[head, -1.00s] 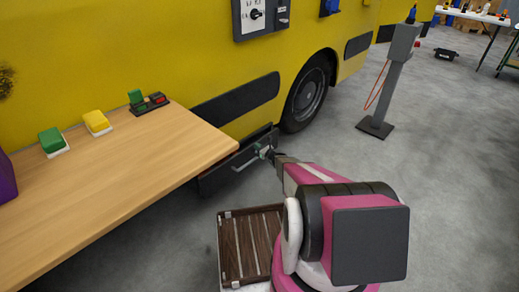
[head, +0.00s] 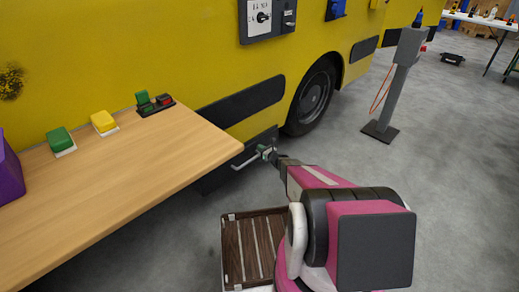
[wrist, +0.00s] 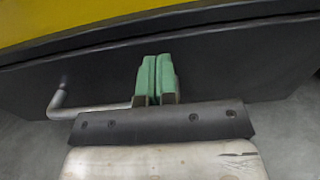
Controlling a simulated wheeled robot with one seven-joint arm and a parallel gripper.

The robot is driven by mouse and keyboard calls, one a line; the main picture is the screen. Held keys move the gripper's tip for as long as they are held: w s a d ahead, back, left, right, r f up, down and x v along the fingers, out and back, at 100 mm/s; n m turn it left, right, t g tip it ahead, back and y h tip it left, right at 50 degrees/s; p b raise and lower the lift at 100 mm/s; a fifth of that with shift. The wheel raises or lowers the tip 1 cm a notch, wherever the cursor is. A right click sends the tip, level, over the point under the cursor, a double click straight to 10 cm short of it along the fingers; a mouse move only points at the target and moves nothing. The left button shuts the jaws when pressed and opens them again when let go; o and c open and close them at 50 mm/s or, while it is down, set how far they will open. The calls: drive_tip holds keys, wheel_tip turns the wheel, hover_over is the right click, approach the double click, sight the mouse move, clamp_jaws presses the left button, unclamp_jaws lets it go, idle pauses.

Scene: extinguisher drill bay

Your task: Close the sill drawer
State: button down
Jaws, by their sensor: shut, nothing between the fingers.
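The sill drawer (head: 262,140) is a dark panel low on the yellow vehicle's side, partly hidden by the table corner. In the wrist view its dark front (wrist: 225,68) spans the picture below the yellow body. A bent metal bar handle (head: 244,161) projects from it; it also shows at the left of the wrist view (wrist: 92,111). My gripper (head: 266,152) is at the drawer front, beside the handle's right end. Its green fingertips (wrist: 155,78) are pressed together with nothing between them, and seem to meet the front. Exact contact is unclear.
A wooden table (head: 130,165) with green and yellow buttons stands close on the left. A brown slatted tray (head: 250,250) is beside my arm. A grey post (head: 398,85) stands back right. The floor between post and arm is clear.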

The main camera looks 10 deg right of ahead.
drive_tip(key=v, duration=1.3)
drive_tip(key=s+a+r+n+g, duration=1.1)
drive_tip(key=s+a+r+n, duration=0.2)
drive_tip(key=n, duration=0.3)
drive_tip(key=s+d+r+n+g+h, duration=0.1)
drive_tip(key=s+d+r+n+h, duration=0.1)
drive_tip(key=s+r+n+h, duration=0.3)
drive_tip(key=s+d+r+n+g+h, duration=0.2)
drive_tip(key=s+r+n+h, duration=0.3)
drive_tip(key=s, duration=0.7)
wheel_tip(320, 180, up, 3)
drive_tip(key=n, duration=0.2)
drive_tip(key=shift+d+r+n+g+h, duration=0.2)
drive_tip(key=shift+n+g+h, duration=0.1)
drive_tip(key=shift+n, duration=0.1)
drive_tip(key=shift+s+a, duration=0.15)
